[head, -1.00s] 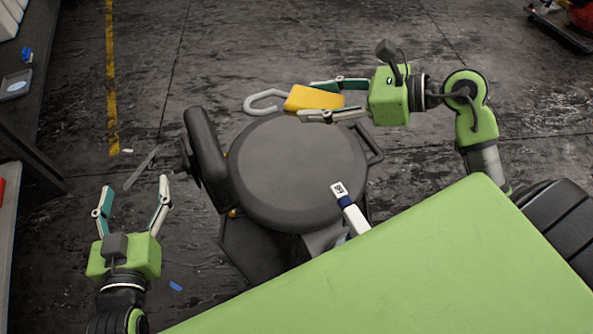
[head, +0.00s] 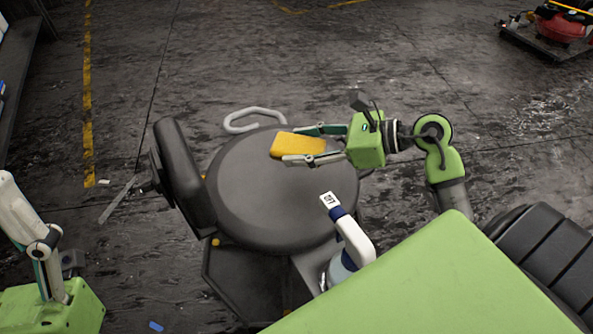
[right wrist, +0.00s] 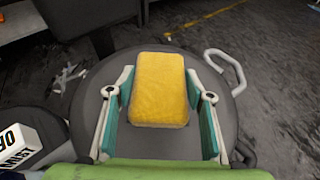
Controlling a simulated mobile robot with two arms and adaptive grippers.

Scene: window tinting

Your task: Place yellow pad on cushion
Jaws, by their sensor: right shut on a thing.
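The yellow pad (head: 297,145) is between the fingers of my right gripper (head: 303,144), which is shut on it. The pad is over the upper right part of the round dark grey cushion (head: 262,200). In the right wrist view the pad (right wrist: 160,88) sits between the two teal-lined fingers, with the cushion (right wrist: 87,105) behind it. I cannot tell whether the pad touches the cushion. My left gripper (head: 30,225) is at the left edge of the head view, away from the cushion and partly cut off; its finger opening does not show clearly.
A white spray bottle (head: 347,236) with a label stands at the cushion's lower right. A dark backrest (head: 184,172) rises at its left. A pale handle loop (head: 254,119) lies behind the cushion. A red machine (head: 560,25) is far right. The cushion's middle is bare.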

